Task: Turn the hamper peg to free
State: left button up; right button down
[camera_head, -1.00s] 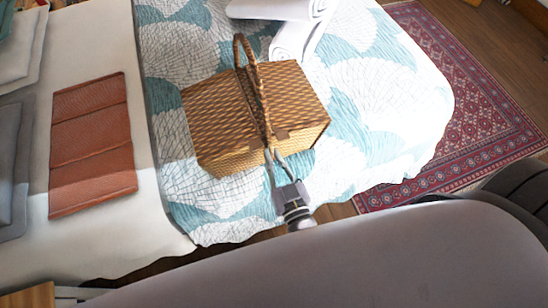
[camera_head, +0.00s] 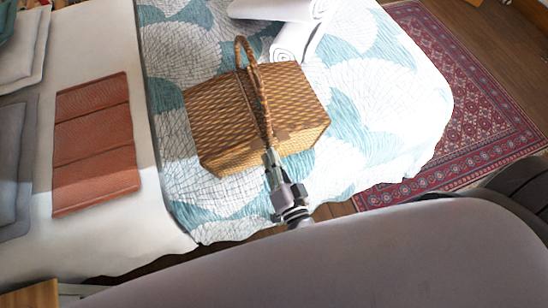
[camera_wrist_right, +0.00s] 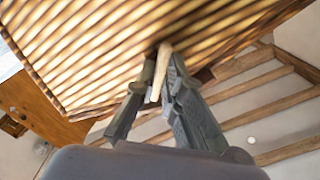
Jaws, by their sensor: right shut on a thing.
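The wicker hamper (camera_head: 225,125) stands on the patterned bed with its braided handle (camera_head: 254,85) upright. Its woven side (camera_wrist_right: 120,45) fills the upper part of the right wrist view. A small pale wooden peg (camera_wrist_right: 160,68) sticks out from the hamper's lower edge there. My right gripper (camera_wrist_right: 161,80) is shut on the peg, with one finger on each side of it. In the head view my right gripper (camera_head: 271,158) reaches the hamper's near side and covers the peg. My left gripper is not in view.
Rolled white towels (camera_head: 296,38) lie behind the hamper. An orange folded cloth (camera_head: 95,145) lies at the left on white bedding. A red patterned rug (camera_head: 470,120) covers the floor at the right. The quilt (camera_head: 385,110) right of the hamper is clear.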

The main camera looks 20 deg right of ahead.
jog(key=shift+r+m+b, duration=0.1)
jog(key=shift+m+b, duration=0.6)
jog(key=shift+m, duration=3.9)
jog(key=c, duration=1.7)
grip_release()
jog(key=s, duration=1.2)
jog(key=shift+d, duration=0.15)
